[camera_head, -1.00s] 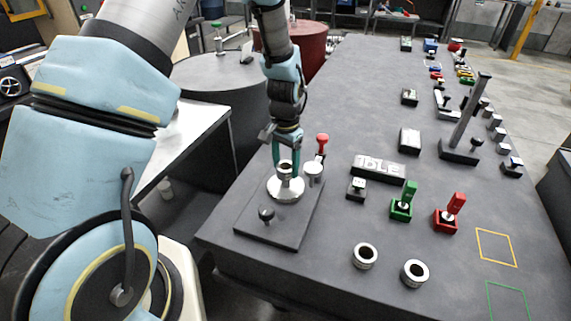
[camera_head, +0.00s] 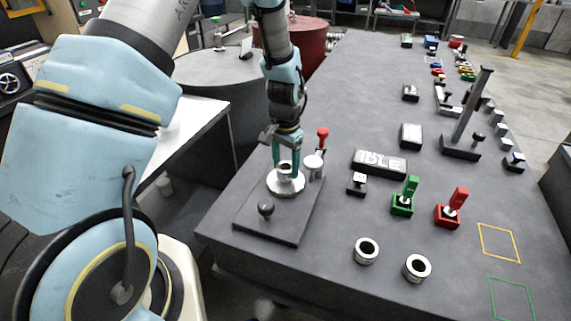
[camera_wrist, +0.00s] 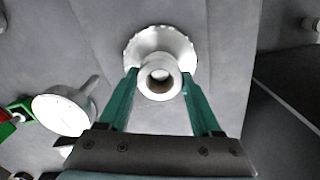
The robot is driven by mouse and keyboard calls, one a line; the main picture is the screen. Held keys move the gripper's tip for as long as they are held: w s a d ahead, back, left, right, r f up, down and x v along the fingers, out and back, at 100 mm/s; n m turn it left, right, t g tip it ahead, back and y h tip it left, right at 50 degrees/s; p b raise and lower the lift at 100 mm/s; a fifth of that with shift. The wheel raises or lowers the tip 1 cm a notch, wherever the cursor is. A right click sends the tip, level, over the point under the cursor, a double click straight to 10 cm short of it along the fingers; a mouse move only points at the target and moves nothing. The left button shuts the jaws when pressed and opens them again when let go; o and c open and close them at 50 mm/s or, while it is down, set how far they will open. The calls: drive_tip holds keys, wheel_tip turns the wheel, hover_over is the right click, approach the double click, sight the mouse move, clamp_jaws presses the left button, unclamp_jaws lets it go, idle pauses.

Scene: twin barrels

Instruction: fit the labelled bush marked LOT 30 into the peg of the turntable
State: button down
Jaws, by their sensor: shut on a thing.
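My gripper (camera_head: 286,169) is shut on a pale metal bush (camera_head: 285,167), its green fingers on either side of it. No LOT 30 mark is readable on it. The bush is upright over the round silver turntable (camera_head: 286,187), which sits on a dark base plate. In the wrist view the bush (camera_wrist: 160,81) shows its open bore between the fingertips, with the turntable disc (camera_wrist: 150,47) behind it. The peg is hidden, so I cannot tell whether the bush is around it or just above it.
A round-faced gauge (camera_head: 313,165) stands close right of the turntable, with a red-knobbed lever (camera_head: 323,134) behind. A black knob (camera_head: 266,209) is on the plate's front. Two loose bushes (camera_head: 366,250) lie on the table near green and red levers (camera_head: 453,207).

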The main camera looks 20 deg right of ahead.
drive_tip(key=shift+f+b, duration=0.45)
drive_tip(key=shift+f, duration=0.25)
unclamp_jaws()
wheel_tip(320, 180, up, 11)
drive_tip(key=b, duration=0.2)
idle(0.4)
drive_tip(key=shift+f, duration=0.1)
drive_tip(key=s+a+r+n, duration=0.2)
drive_tip(key=a+n, duration=0.3)
drive_tip(key=a, duration=1)
drive_tip(key=s+a+r+n+t, duration=0.1)
drive_tip(key=a+n, duration=0.5)
drive_tip(key=a, duration=0.9)
wheel_tip(320, 180, up, 2)
drive_tip(key=shift+s+r+t, duration=0.1)
drive_tip(key=shift+s+t, duration=0.2)
drive_tip(key=shift+s, duration=0.2)
